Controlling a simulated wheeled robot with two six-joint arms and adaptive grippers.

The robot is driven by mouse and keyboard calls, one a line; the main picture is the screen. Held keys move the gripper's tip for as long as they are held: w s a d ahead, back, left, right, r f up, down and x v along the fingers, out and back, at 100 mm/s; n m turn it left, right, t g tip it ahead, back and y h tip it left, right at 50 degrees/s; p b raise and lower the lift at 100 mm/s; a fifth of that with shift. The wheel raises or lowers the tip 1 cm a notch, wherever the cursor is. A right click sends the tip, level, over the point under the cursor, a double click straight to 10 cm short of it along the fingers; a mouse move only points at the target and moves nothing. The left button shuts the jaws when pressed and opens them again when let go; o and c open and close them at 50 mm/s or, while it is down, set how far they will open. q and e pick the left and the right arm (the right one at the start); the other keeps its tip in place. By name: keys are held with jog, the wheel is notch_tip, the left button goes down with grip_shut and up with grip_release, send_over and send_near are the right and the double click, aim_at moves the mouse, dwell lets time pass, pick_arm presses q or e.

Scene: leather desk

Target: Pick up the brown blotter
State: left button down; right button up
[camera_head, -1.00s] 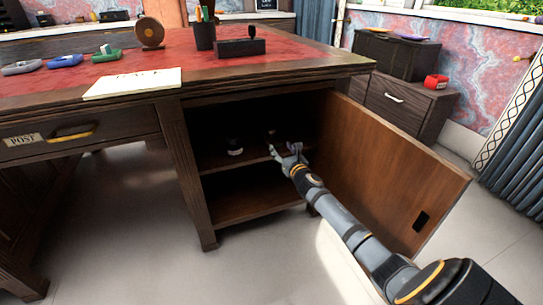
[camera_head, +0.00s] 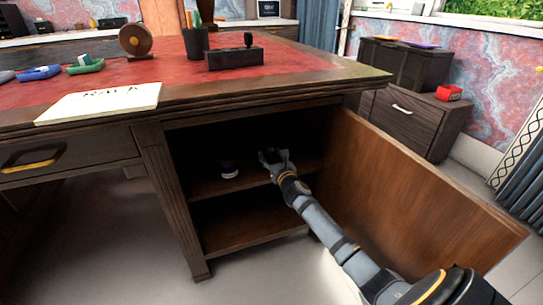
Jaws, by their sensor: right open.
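My right gripper (camera_head: 272,156) is open and reaches into the open desk cabinet, above its middle shelf (camera_head: 205,188). A small dark object with a pale base (camera_head: 229,171) stands on that shelf, to the left of the gripper and apart from it. Inside the cabinet it is dark, and I cannot tell whether something brown lies at the fingertips. I cannot make out the brown blotter for certain. My left gripper is out of view.
The open cabinet door (camera_head: 400,190) stands to the right of my arm. On the red desktop (camera_head: 200,80) are a paper sheet (camera_head: 100,102), a pen cup (camera_head: 195,42), a dark block with a knob (camera_head: 235,58) and a brown disc (camera_head: 137,40). A lower shelf (camera_head: 250,232) looks empty.

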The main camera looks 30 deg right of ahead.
jog(key=shift+w+r, duration=0.1)
jog(key=shift+w, duration=0.1)
jog(key=shift+r, duration=0.1)
jog(key=shift+a, duration=0.1)
jog(key=shift+c, duration=0.8)
grip_shut()
jog(key=shift+r, duration=0.1)
